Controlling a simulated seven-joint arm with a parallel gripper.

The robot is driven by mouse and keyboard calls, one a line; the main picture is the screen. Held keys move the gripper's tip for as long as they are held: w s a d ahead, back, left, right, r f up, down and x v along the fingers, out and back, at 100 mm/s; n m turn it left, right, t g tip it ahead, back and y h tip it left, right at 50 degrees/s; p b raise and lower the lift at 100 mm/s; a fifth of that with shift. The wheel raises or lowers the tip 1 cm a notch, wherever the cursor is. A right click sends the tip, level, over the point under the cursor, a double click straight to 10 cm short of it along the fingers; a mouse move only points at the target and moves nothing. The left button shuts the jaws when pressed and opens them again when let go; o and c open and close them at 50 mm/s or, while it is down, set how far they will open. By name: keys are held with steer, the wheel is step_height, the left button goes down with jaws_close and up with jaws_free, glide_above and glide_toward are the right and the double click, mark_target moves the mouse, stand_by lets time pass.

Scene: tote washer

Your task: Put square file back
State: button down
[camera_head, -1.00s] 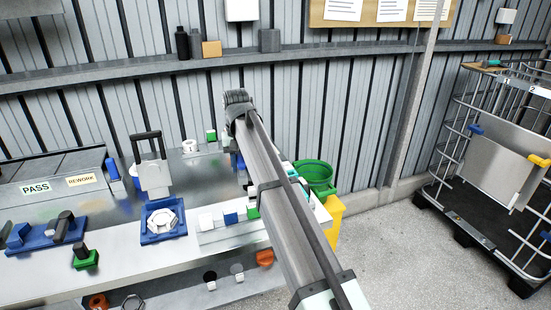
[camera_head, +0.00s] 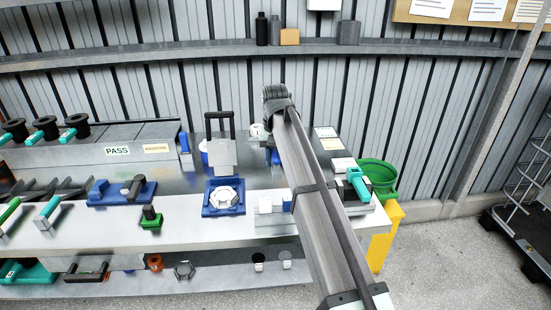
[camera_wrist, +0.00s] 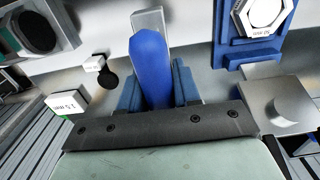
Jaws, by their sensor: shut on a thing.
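In the wrist view my gripper (camera_wrist: 158,88) is shut on a blue-handled tool, which I take to be the square file (camera_wrist: 150,62). Its rounded blue handle stands between the two dark blue fingers. A pale grey metal part shows beyond the handle, above the bench's pale surface. In the head view my arm covers most of the gripper and the file. The place where the file belongs cannot be made out.
A blue fixture with a white hexagonal ring (camera_head: 224,196) stands on the bench, left of my arm. White blocks (camera_head: 270,203) are close beside the arm. A teal-handled tool (camera_head: 358,184) is at the bench's right end, near a green bin (camera_head: 378,176). A shelf runs below.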

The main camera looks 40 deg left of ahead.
glide_above(275, 194)
steer(key=shift+f, duration=3.4)
steer(key=shift+f, duration=0.2)
steer(key=shift+f, duration=0.35)
steer(key=shift+f, duration=0.15)
steer(key=shift+f, duration=0.5)
steer(key=shift+f, duration=0.1)
steer(key=shift+f, duration=0.6)
steer(key=shift+f, duration=0.1)
